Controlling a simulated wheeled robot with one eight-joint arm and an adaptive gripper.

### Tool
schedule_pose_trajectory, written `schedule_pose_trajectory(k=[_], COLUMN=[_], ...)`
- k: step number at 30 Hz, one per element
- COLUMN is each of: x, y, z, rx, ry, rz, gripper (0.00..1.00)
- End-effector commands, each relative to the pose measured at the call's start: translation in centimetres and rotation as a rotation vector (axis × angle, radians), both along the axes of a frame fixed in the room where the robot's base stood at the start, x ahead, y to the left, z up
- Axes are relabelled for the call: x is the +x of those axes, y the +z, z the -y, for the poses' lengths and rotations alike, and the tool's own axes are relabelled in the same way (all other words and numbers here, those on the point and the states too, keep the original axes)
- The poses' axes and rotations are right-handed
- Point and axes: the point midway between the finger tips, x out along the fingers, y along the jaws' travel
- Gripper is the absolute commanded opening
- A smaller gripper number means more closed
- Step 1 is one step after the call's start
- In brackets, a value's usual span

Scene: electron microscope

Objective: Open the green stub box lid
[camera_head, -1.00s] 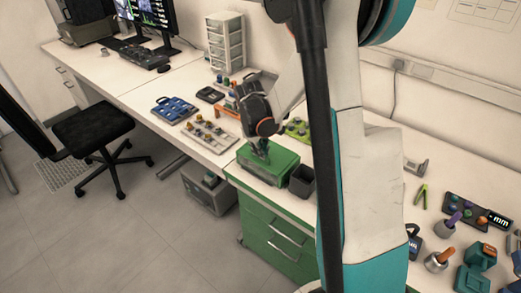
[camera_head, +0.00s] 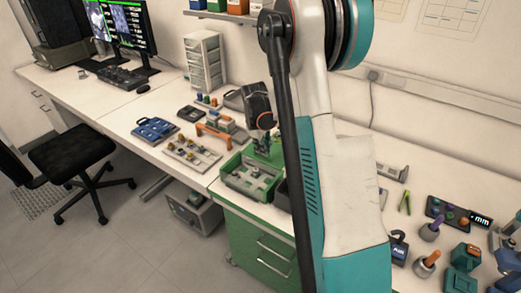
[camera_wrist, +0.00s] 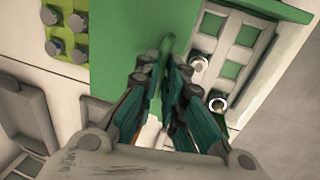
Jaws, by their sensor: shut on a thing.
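The green stub box (camera_head: 228,187) stands on the bench with its interior showing, a pale insert with small round pieces. Its green lid (camera_head: 275,153) is raised at the back of the box, partly hidden by my gripper (camera_head: 263,146). In the wrist view, the lid (camera_wrist: 115,35) is the plain green panel on the left, and the open box (camera_wrist: 290,10) with its grey-framed insert (camera_wrist: 243,37) is on the right. My gripper (camera_wrist: 166,62) is shut on the lid's green handle (camera_wrist: 167,43) between them. The exact lid angle is hard to tell.
A dark cup (camera_head: 284,196) stands right beside the box, partly behind my arm. A tray of small stubs (camera_head: 192,154) and an orange rack (camera_head: 214,135) lie to the left. A green studded holder (camera_wrist: 66,30) is beyond the lid.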

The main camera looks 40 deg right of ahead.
Motion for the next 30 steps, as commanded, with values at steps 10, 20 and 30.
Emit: schedule_pose_trajectory(k=[10,20,30], x=[0.0,-0.1,-0.6], y=[0.0,1.4,7.9], z=[0.0,-0.3,-1.5], rx=[0.0,0.0,0.0], ry=[0.0,0.0,-0.001], rz=[0.0,0.0,-0.001], gripper=[0.3,0.3,0.3])
